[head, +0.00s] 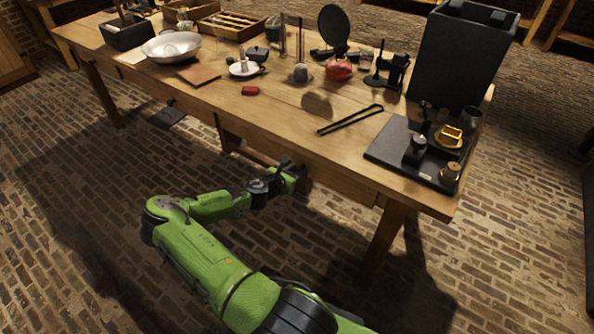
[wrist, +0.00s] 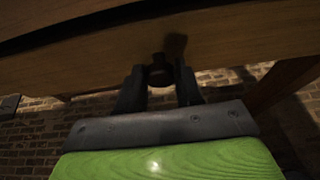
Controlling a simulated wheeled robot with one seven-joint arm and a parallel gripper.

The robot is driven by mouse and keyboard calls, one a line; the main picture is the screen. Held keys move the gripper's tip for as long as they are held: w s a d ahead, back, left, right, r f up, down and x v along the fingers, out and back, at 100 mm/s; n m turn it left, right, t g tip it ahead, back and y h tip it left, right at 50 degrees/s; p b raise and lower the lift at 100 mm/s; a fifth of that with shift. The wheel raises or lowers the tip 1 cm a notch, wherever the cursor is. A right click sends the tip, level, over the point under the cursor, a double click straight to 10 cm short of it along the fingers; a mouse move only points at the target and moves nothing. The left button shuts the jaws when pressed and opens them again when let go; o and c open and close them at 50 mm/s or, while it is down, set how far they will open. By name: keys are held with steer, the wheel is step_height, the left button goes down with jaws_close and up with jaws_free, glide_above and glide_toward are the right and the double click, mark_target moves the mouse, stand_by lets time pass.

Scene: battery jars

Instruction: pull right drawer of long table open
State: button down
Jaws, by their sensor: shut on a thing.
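The long wooden table (head: 215,92) runs across the head view, with its front edge facing my arm. My gripper (head: 293,168) is at the table's front, below the top's edge and right of the middle. In the wrist view my gripper (wrist: 160,74) is shut on a small dark knob (wrist: 159,60) on a wooden drawer front (wrist: 235,42). A dark gap runs along the top of that front. My gripper hides part of the drawer in the head view, and I cannot tell how far it stands out. The drawer's inside is not visible.
A black tray (head: 385,150) with small jars sits at the table's right end. Black tongs (head: 350,119) lie near the front edge. A table leg (head: 384,243) stands right of my gripper. The brick floor (head: 90,220) in front is clear apart from my arm.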

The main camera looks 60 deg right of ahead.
steer(key=w+a+p, duration=0.2)
steer(key=a+p, duration=0.1)
steer(key=a, duration=1.3)
steer(key=w+a+p, duration=0.2)
steer(key=w+a, duration=0.1)
steer(key=a, duration=1.3)
steer(key=shift+p, duration=0.4)
steer(key=c, duration=0.8)
jaws_free()
steer(key=shift+d, duration=0.1)
steer(key=shift+o, duration=0.2)
steer(key=p+v, duration=0.2)
steer(key=v, duration=1.3)
steer(key=shift+a, duration=0.4)
steer(key=shift+w, duration=0.1)
steer(key=shift+c, duration=1.3)
